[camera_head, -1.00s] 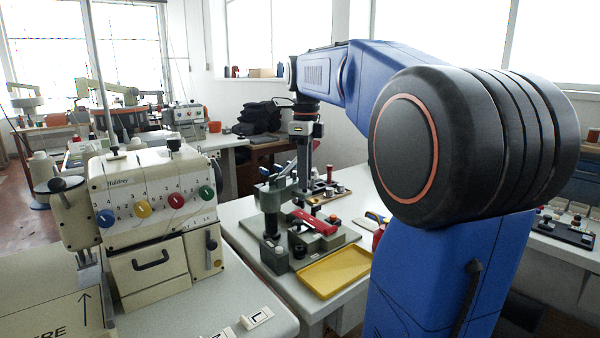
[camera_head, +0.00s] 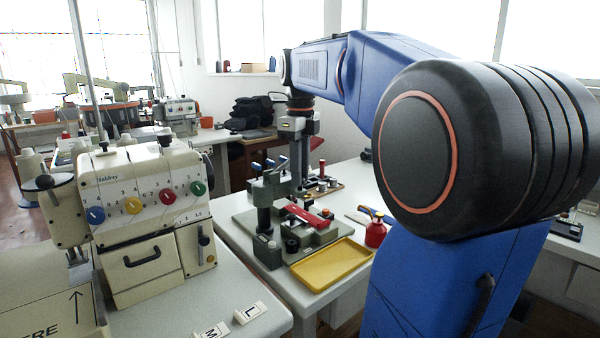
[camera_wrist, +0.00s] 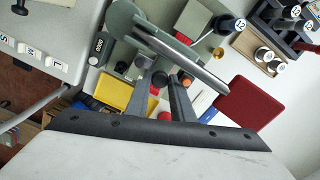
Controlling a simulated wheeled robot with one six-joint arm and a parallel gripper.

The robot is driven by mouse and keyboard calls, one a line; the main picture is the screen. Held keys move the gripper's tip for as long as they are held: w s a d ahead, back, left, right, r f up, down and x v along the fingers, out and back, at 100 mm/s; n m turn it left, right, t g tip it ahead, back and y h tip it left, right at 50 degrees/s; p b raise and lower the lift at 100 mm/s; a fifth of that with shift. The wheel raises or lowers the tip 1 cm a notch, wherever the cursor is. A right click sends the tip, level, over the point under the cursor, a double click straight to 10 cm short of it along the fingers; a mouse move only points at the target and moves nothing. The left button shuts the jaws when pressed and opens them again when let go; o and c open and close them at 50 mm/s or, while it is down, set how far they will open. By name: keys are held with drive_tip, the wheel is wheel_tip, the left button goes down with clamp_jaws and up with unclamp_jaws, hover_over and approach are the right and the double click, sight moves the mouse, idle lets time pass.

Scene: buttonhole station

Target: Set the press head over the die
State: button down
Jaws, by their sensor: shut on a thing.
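The press stands on a grey-green baseplate (camera_head: 243,219) on the white bench, with a thick upright post (camera_head: 264,222) at its left. The press head (camera_head: 268,189) is a grey-green arm at the top of the post; it crosses the wrist view (camera_wrist: 180,55) at a slant. My gripper (camera_head: 299,188) points down at the head's right side. A red bar (camera_head: 308,214) lies below the head. I cannot make out the die clearly.
A yellow tray (camera_head: 331,264) lies at the plate's front, with a red oil can (camera_head: 375,233) to its right. A cream machine (camera_head: 150,205) with coloured dials stands at the left. In the wrist view a dark red pad (camera_wrist: 250,103) and a rack of numbered pieces (camera_wrist: 268,58) lie at the right.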

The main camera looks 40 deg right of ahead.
drive_tip(key=c, duration=1.5)
unclamp_jaws()
drive_tip(key=shift+c, duration=0.2)
wheel_tip(320, 180, up, 18)
drive_tip(key=shift+f, duration=0.25)
